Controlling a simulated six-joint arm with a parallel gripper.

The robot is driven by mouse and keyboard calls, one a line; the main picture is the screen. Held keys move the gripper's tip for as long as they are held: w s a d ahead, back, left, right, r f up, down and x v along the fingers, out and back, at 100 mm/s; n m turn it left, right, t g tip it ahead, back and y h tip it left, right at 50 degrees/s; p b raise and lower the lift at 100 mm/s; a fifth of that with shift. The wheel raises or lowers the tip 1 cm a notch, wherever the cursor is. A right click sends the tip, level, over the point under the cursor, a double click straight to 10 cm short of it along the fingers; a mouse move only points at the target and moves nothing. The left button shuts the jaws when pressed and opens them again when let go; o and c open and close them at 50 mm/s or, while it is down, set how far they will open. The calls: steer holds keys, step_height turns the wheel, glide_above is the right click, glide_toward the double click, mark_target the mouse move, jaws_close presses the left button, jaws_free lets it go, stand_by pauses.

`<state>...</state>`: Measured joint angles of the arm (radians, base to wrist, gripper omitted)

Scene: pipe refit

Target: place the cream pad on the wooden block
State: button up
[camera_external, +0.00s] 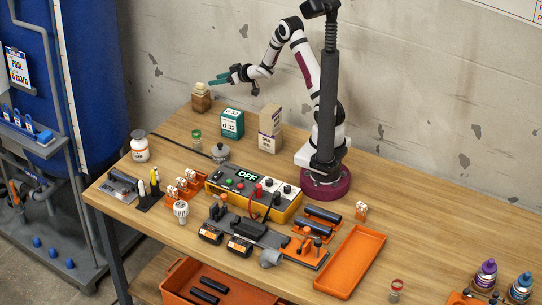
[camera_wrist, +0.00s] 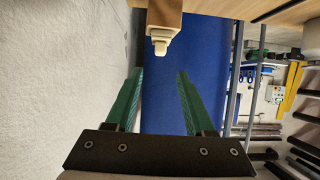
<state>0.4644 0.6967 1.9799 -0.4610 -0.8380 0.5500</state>
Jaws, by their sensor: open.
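The wooden block (camera_external: 200,103) stands near the back left edge of the table. The cream pad (camera_external: 200,87) sits on top of it, a small stepped piece. In the wrist view the block (camera_wrist: 164,13) is at the top edge and the cream pad (camera_wrist: 160,40) projects from it toward my fingers. My gripper (camera_external: 221,78) is just to the right of the pad in the external view, at about its height or slightly higher. In the wrist view my gripper (camera_wrist: 160,74) has its green fingers wide apart, with nothing between them and a gap to the pad.
A teal box (camera_external: 232,122) and a tan box (camera_external: 270,128) stand to the right of the block. The concrete wall (camera_wrist: 70,70) is close on one side.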

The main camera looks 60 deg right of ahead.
steer(key=s+a+r+m+g+h, duration=0.2)
steer(key=s+r+g, duration=0.25)
steer(key=s, duration=0.45)
steer(key=s+a+r+m+g+y, duration=0.1)
steer(key=s+a+g, duration=0.1)
steer(key=s+a, duration=0.4)
steer(key=s+a+r+m+g+y, duration=0.1)
steer(key=s+a+g, duration=0.2)
steer(key=s, duration=1.2)
steer(key=s+a+r+m+g+y, duration=0.1)
steer(key=s+a+g, duration=0.2)
steer(key=s+a, duration=0.5)
steer(key=shift+s+a+r+m+y, duration=0.3)
steer(key=shift+s+r, duration=0.1)
steer(key=shift+s, duration=0.75)
